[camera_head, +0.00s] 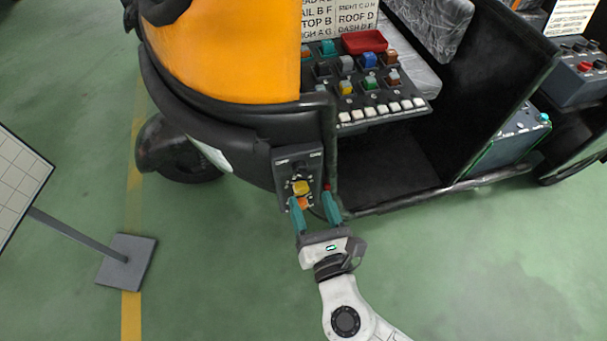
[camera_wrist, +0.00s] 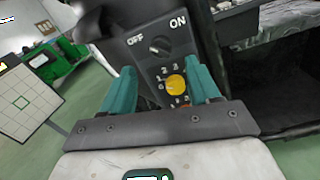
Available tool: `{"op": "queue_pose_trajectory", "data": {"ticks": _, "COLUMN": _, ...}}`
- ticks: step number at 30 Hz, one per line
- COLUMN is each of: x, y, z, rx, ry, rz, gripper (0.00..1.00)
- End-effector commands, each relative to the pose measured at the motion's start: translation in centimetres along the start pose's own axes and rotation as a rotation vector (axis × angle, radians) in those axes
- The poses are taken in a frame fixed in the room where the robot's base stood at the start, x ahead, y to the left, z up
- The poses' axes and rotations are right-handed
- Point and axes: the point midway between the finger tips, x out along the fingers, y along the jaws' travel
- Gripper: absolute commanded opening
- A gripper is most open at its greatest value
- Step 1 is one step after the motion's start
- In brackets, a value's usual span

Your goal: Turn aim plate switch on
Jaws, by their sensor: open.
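A dark switch panel (camera_head: 284,187) is fixed low on the front of the orange and black rickshaw. In the wrist view the panel carries a small black rotary switch (camera_wrist: 160,45) between the labels OFF and ON; its exact pointer direction is too small to tell. A yellow knob (camera_wrist: 176,82) with numbers around it sits below the switch. My gripper (camera_head: 311,198) is open in front of the panel. Its teal fingers also show in the wrist view (camera_wrist: 161,72), either side of the yellow knob and below the rotary switch. The lower panel is partly hidden by my gripper.
A white gridded plate (camera_wrist: 22,103) on a stand with a grey base (camera_head: 126,262) is at the left. A console (camera_head: 362,75) of coloured switches lies above the panel. A black box unit (camera_head: 575,80) is at the far right. Green floor is clear in front.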

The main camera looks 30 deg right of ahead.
Motion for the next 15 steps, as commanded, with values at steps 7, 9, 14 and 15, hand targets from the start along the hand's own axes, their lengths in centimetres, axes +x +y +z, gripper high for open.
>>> {"op": "queue_pose_trajectory", "data": {"ticks": 7, "x": 4.5, "y": -0.1, "z": 0.2, "rx": 0.003, "ry": -0.002, "rz": -0.004, "gripper": 0.61}}
{"op": "queue_pose_trajectory", "data": {"ticks": 9, "x": 5.4, "y": 0.0, "z": 0.1, "rx": 0.003, "ry": -0.001, "rz": -0.002, "gripper": 0.61}}
{"op": "queue_pose_trajectory", "data": {"ticks": 14, "x": 6.6, "y": -0.1, "z": 0.1, "rx": 0.003, "ry": -0.001, "rz": -0.003, "gripper": 0.61}}
{"op": "queue_pose_trajectory", "data": {"ticks": 15, "x": 6.7, "y": -0.1, "z": 0.1, "rx": 0.003, "ry": 0.0, "rz": -0.003, "gripper": 0.61}}
